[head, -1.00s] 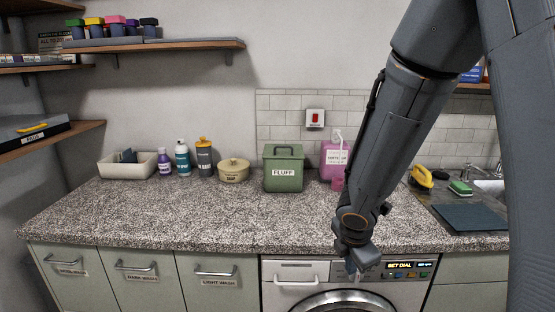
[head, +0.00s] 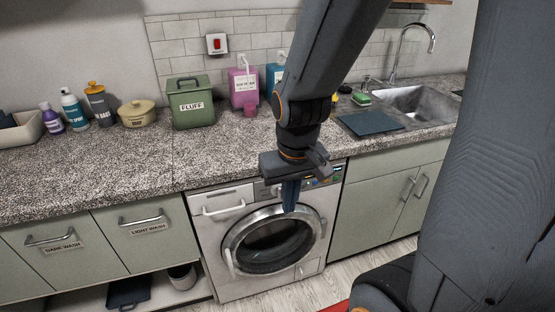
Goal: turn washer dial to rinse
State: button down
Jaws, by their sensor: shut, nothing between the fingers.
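The washer (head: 213,240) stands under the counter, with its round glass door (head: 268,247) closed.
The speckled counter (head: 230,160) overhangs the washer. On it stand a green FLUFF bin (head: 190,103), a pink bottle (head: 243,90) and a tan pot (head: 137,114). A sink (head: 420,100) is at right. Drawers (head: 150,238) flank the washer on the left, cabinet doors (head: 385,198) on the right.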

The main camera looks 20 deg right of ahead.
aim_at(275, 190)
jog(key=z, duration=1.55)
jog(key=k, duration=1)
jog(key=u, duration=0.9)
